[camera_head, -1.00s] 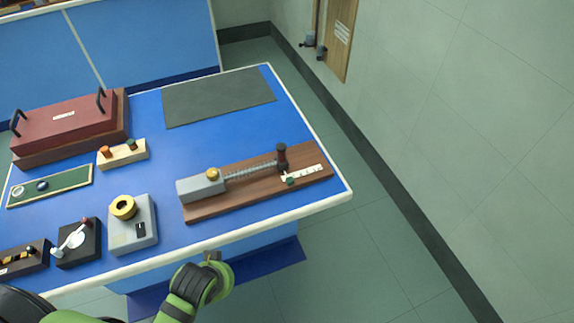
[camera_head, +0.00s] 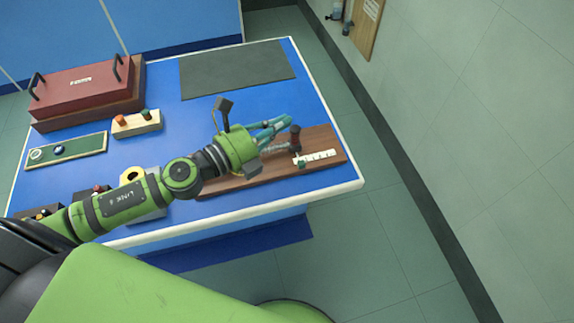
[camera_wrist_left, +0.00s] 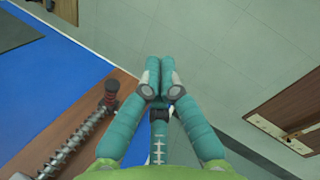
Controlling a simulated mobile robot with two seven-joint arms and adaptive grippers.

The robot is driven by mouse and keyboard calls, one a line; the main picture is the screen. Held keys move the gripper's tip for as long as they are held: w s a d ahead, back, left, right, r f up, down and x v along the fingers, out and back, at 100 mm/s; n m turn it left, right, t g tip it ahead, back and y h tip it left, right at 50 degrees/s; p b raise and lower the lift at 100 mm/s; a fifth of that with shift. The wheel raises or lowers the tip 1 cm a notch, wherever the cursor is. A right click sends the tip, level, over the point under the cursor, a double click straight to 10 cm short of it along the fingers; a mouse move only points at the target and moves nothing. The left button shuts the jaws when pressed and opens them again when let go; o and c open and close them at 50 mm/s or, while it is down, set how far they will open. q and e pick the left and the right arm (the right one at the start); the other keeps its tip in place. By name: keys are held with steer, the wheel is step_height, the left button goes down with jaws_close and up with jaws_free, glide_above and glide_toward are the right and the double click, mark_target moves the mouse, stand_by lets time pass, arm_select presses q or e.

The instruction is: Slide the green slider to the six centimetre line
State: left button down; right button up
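The small green slider (camera_head: 301,163) sits at the left end of the white scale (camera_head: 320,156) on a brown wooden base (camera_head: 333,142). The scale's marks are too small to read. A metal screw with a dark red-topped post (camera_head: 295,137) stands just behind the scale; the screw also shows in the left wrist view (camera_wrist_left: 72,150). My left gripper (camera_head: 286,121) is above the base, behind and left of the slider, apart from it. In the left wrist view its teal fingertips (camera_wrist_left: 160,62) are together and empty. That view does not clearly show the slider. My right gripper is not in view.
A red box with black handles (camera_head: 85,88), a wooden block with knobs (camera_head: 137,123) and a green tray (camera_head: 88,146) stand at the left. A dark mat (camera_head: 237,69) lies at the back. My left arm covers several instruments near the front edge.

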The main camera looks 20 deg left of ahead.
mark_target(301, 164)
arm_select(q)
steer(key=s+a+f+m+g, duration=0.1)
steer(key=a+f+m+g, duration=0.1)
steer(key=f+m+g, duration=0.1)
steer(key=s+a+f+m+g+y, duration=0.1)
steer(key=s+a+f+m+g, duration=0.1)
steer(key=m, duration=0.4)
steer(key=s+a+f+m+g, duration=0.2)
steer(key=a+f+m+g, duration=0.2)
steer(key=f+m, duration=0.1)
steer(key=shift+s+f+y, duration=0.1)
steer(key=shift+f+y, duration=0.05)
steer(key=shift+y, duration=0.15)
steer(key=shift+a+f, duration=0.1)
steer(key=shift+f, duration=0.1)
steer(key=p+x, duration=0.3)
steer(key=x, duration=0.6)
steer(key=shift+d+f, duration=0.2)
steer(key=shift+d, duration=0.1)
steer(key=w+d, duration=0.1)
steer(key=d+p, duration=0.1)
steer(key=shift+w+d+p, duration=0.3)
steer(key=shift+w, duration=0.1)
steer(key=shift+w+d+f, duration=0.1)
steer(key=shift+w+d, duration=0.2)
steer(key=shift+d, duration=0.05)
steer(key=shift+s+a, duration=0.1)
